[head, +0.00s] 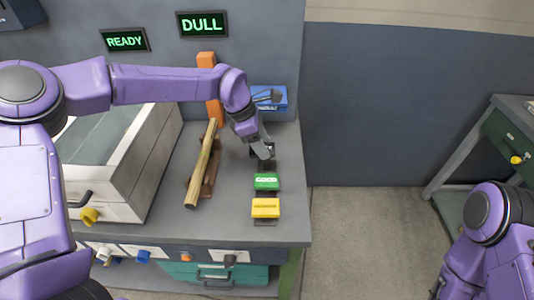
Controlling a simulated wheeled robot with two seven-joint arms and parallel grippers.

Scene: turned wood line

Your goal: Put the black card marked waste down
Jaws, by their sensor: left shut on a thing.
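My left gripper (263,149) reaches down over the bench's right part, just behind the green card. It is shut on a small dark thing, which I take to be the black card; the fingers largely hide it and I cannot read its marking. I cannot tell whether it touches the dark stand below. A green card (266,182) marked GOOD and a yellow card (265,207) stand in front of it in a row on dark stands. My right arm shows at the lower right, but its gripper is out of view.
A wooden spindle (202,165) lies on a brown cradle left of the cards. An orange post (210,92) and a blue box (270,97) stand behind. A white machine (115,160) with a glass lid fills the left. Signs read READY (125,40) and DULL (202,24).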

